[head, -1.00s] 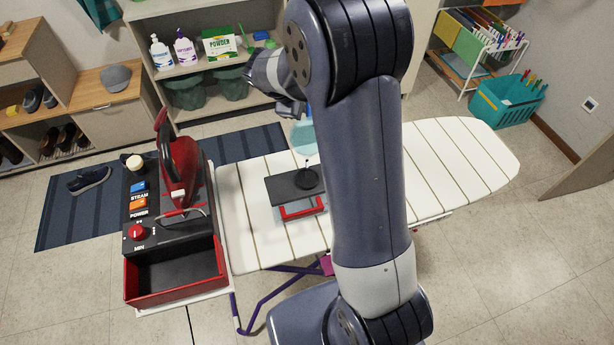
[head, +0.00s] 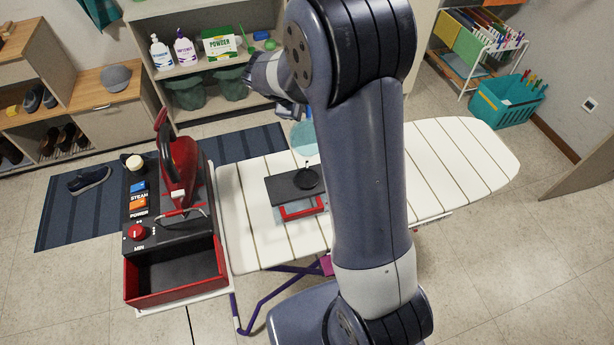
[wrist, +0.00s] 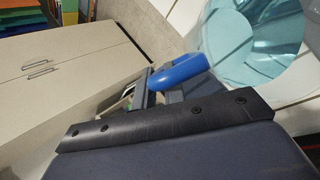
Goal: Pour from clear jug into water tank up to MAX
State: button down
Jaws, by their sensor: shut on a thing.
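The clear jug (head: 303,138) has a pale blue tint and is partly hidden behind my arm in the head view. In the wrist view its round clear body (wrist: 250,45) fills the upper right, with a blue handle (wrist: 180,73). My gripper (wrist: 150,88) is shut on that handle. In the head view my gripper (head: 291,110) holds the jug above the far side of the ironing board. A low red tank with a black top (head: 292,187) and a round black cap, seemingly the water tank, sits on the board below and nearer. Its level and MAX mark cannot be made out.
The white ironing board (head: 450,165) runs to the right. A black and red steam station (head: 150,215) with a red iron (head: 180,170) stands at left. Shelves with bottles (head: 185,48) stand behind. A teal basket (head: 503,101) is on the floor at right.

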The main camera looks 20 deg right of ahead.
jog(key=shift+s+r+t, duration=0.2)
jog(key=shift+t, duration=0.2)
dwell(1.7)
jog(key=shift+s+a+r+m+t+h+b, duration=0.15)
jog(key=shift+s+t+h+b, duration=0.2)
jog(key=shift+b, duration=0.9)
jog(key=shift+s+a+r+m+t+h+b, duration=0.2)
jog(key=shift+t+b, duration=0.25)
jog(key=shift+b, duration=0.8)
dwell(3.4)
